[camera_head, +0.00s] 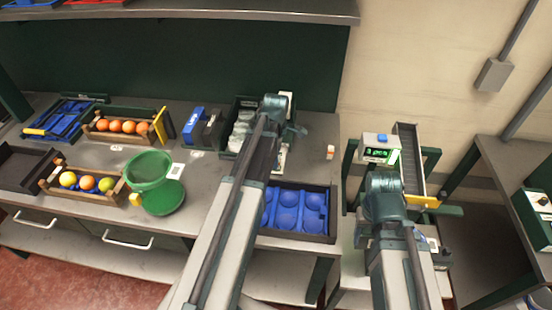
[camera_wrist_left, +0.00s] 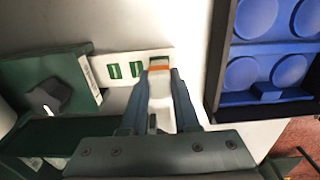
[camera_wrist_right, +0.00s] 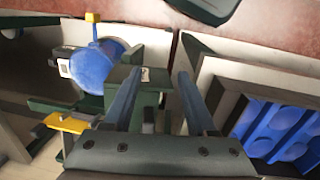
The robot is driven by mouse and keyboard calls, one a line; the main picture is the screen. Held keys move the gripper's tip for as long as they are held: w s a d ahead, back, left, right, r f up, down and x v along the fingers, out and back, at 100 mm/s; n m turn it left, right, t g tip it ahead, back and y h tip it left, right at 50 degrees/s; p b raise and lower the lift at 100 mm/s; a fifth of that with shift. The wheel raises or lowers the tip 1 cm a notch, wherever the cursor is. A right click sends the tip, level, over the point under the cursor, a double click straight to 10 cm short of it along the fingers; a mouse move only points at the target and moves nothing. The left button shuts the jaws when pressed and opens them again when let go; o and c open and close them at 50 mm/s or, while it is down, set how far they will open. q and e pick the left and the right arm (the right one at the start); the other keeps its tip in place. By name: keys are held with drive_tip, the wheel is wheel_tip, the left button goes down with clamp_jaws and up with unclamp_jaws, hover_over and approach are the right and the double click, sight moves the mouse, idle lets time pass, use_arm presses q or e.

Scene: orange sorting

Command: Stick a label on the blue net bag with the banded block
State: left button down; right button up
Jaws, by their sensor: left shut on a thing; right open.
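My left gripper (camera_wrist_left: 160,82) is shut on the banded block (camera_wrist_left: 159,69), a white piece with an orange band.
A blue hollowed tray (camera_head: 299,211) lies right of my left arm. A small orange-and-white block (camera_head: 331,152) stands on the bench. Fruit crates (camera_head: 120,114) and a green bowl (camera_head: 148,169) stand left.

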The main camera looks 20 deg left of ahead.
use_arm(q)
drive_tip(key=shift+r+p, duration=0.25)
drive_tip(key=shift+p, duration=0.1)
wheel_tip(320, 180, up, 6)
drive_tip(key=p, duration=0.6)
drive_tip(key=shift+r, duration=0.25)
drive_tip(key=shift+f, duration=0.1)
